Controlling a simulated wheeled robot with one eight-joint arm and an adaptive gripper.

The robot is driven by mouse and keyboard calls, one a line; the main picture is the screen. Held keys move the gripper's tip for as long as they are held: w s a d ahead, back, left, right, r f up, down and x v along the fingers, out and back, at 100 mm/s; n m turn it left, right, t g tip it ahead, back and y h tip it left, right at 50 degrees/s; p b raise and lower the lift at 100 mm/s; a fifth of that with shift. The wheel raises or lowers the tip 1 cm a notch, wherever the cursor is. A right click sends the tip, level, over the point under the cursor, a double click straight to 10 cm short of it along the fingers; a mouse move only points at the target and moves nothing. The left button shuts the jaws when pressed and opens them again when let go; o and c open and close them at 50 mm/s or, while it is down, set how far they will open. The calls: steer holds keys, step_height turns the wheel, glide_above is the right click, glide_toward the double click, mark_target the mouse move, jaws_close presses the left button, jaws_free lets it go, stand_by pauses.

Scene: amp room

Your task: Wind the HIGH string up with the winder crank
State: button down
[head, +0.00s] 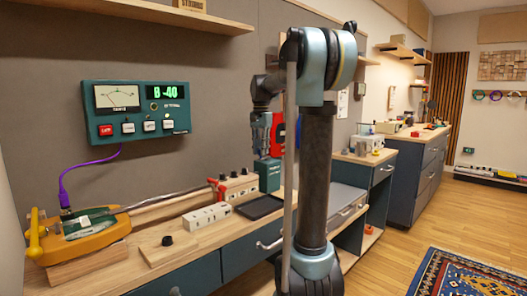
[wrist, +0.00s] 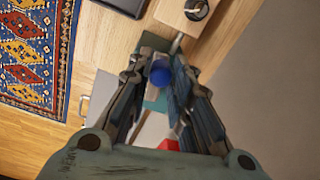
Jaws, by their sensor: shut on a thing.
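My gripper (head: 262,150) points down over the bench, just above a teal box (head: 269,178). In the wrist view my gripper (wrist: 160,82) is shut on a tool with a round blue end (wrist: 160,73) and a thin grey shaft, which looks like the winder crank. The head view does not show the tool clearly. An orange stringed instrument (head: 100,245) lies on the bench at the left, with its neck running right to wooden blocks (head: 237,186). I cannot tell the HIGH string apart. The tuner (head: 136,108) on the wall reads "B -40".
A white block with sockets (head: 206,216) and a black tray (head: 261,207) sit on the bench near the neck. A wooden board with a black knob (head: 167,240) lies in front. A purple cable (head: 83,172) joins tuner and instrument. A red case (head: 277,134) is behind my gripper.

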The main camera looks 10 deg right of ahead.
steer(key=shift+w+a+m, duration=0.2)
steer(key=shift+w+m, duration=0.05)
steer(key=shift+m, duration=0.45)
steer(key=shift+w+a+m, duration=0.2)
steer(key=shift+m, duration=0.5)
steer(key=c, duration=1.4)
jaws_free()
steer(key=shift+c, duration=0.2)
steer(key=shift+r, duration=0.1)
step_height(320, 180, up, 12)
steer(key=shift+w, duration=0.15)
